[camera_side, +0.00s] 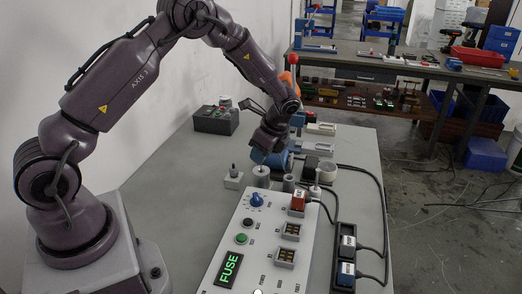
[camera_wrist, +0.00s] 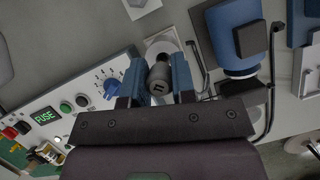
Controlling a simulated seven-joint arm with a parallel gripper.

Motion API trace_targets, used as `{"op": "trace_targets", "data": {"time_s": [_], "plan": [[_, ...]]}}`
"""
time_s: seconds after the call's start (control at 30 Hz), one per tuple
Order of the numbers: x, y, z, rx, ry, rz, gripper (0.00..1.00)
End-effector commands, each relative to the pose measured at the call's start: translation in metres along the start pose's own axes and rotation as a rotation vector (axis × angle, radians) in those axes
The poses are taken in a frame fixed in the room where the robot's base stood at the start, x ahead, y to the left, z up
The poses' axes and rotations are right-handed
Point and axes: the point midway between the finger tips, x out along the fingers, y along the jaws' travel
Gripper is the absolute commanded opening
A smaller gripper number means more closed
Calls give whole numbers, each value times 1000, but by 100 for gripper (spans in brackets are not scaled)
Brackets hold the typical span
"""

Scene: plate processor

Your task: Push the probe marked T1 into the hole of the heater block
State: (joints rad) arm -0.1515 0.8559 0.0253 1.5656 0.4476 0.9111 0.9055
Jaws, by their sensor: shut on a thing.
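My gripper (camera_wrist: 156,82) has blue fingers closed on both sides of a dark grey cylindrical part (camera_wrist: 158,74) in the wrist view. Light marks show on its near end, but I cannot read a T1 mark, so I cannot tell whether it is the probe. In the side view my gripper (camera_side: 265,159) points down just above a grey cylinder (camera_side: 262,176) behind the control panel; the held part is not clear there.
A black holder (camera_side: 343,255) with labelled plugs and looping black cables lies to the right.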

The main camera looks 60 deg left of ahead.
Motion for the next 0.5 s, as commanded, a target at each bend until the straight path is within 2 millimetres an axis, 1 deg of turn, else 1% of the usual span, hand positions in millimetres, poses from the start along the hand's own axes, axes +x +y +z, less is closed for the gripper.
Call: {"op": "trace_targets", "data": {"time_s": [0.5], "plan": [[10,0,-4,1,-1,1,1]]}}
